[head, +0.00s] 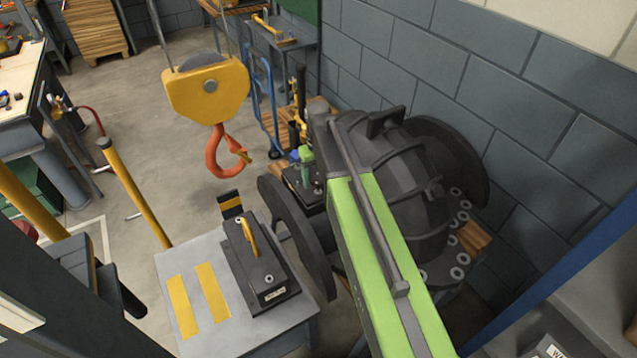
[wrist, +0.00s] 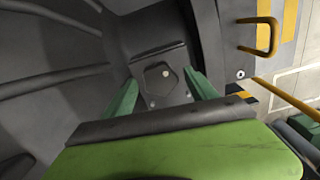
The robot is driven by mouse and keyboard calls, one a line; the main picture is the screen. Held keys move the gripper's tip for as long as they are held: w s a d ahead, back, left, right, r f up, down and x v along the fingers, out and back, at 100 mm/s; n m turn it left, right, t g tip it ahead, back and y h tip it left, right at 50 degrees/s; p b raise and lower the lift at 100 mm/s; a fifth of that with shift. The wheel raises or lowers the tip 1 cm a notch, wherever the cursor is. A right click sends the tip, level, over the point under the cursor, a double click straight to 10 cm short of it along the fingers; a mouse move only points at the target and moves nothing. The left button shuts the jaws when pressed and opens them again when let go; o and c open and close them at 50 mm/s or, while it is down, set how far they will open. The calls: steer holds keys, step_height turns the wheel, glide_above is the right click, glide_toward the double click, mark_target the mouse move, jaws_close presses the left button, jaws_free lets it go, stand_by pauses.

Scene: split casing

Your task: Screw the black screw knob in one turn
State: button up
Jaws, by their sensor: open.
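My gripper (wrist: 161,82) shows in the wrist view as two green fingers, spread apart. Between and just beyond the fingertips is a dark, roughly hexagonal piece with a pale dot, which looks like the black screw knob (wrist: 157,76). It sits on a dark casing face (wrist: 130,30). The fingers stand on either side of it; I cannot tell whether they touch it. In the head view the green fingertips (head: 302,157) show left of my arm, over the dark parts beside the big ribbed casing (head: 405,185). The knob cannot be made out there.
A yellow crane block with an orange hook (head: 225,155) hangs left of the casing. A grey table (head: 205,325) holds a black block with a yellow handle (head: 262,270). A block wall (head: 510,100) stands close behind the casing. Open floor lies at the left.

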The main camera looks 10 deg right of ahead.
steer(key=shift+r, duration=0.1)
steer(key=shift+c, duration=0.5)
steer(key=c, duration=1.3)
steer(key=shift+m, duration=0.3)
steer(key=m, duration=0.3)
steer(key=shift+m, duration=2)
